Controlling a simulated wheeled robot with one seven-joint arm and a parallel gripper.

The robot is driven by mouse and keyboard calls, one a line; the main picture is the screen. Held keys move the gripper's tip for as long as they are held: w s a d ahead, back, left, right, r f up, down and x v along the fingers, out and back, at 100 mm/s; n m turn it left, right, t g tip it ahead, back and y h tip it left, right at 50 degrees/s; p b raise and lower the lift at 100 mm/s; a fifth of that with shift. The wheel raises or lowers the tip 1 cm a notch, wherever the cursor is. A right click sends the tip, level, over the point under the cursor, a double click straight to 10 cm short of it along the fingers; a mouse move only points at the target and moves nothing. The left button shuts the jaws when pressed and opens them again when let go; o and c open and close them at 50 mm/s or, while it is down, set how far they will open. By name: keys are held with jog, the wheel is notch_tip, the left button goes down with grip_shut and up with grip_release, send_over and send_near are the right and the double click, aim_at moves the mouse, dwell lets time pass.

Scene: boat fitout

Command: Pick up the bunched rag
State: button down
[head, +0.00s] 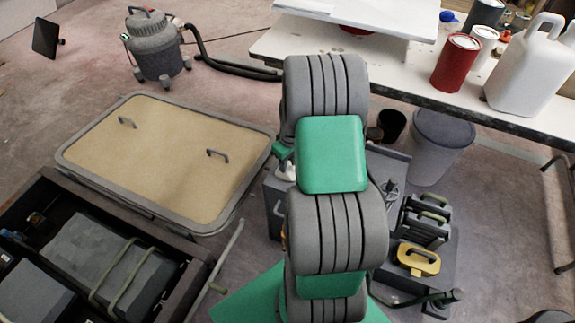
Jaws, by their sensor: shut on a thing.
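I cannot make out the bunched rag for certain. A small whitish lump (287,171) shows at the left edge of my arm, just below a small green part of it; most of it is hidden, and I cannot tell if it is the rag. My grey and green arm rises through the middle of the head view and covers what lies behind it. My gripper's fingers are hidden behind the arm.
A bench (400,88) at the back right holds a red can (455,63) and a white jug (530,65). A grey bin (437,145) stands below it. A framed tan panel (165,155) and an open dark locker (170,270) lie left. A vacuum (157,50) stands behind.

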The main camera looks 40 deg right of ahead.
notch_tip(320, 180, up, 4)
jog(key=shift+s+a+f+p, duration=0.15)
jog(key=shift+f+p, duration=0.1)
jog(key=shift+p, duration=0.3)
jog(key=s+a+r+p, duration=0.3)
jog(key=s+a+r, duration=0.4)
jog(key=s, duration=0.4)
jog(key=shift+a+r, duration=0.4)
jog(key=shift+r, duration=0.5)
jog(key=c, duration=1.7)
grip_release()
jog(key=shift+c, duration=0.2)
grip_shut()
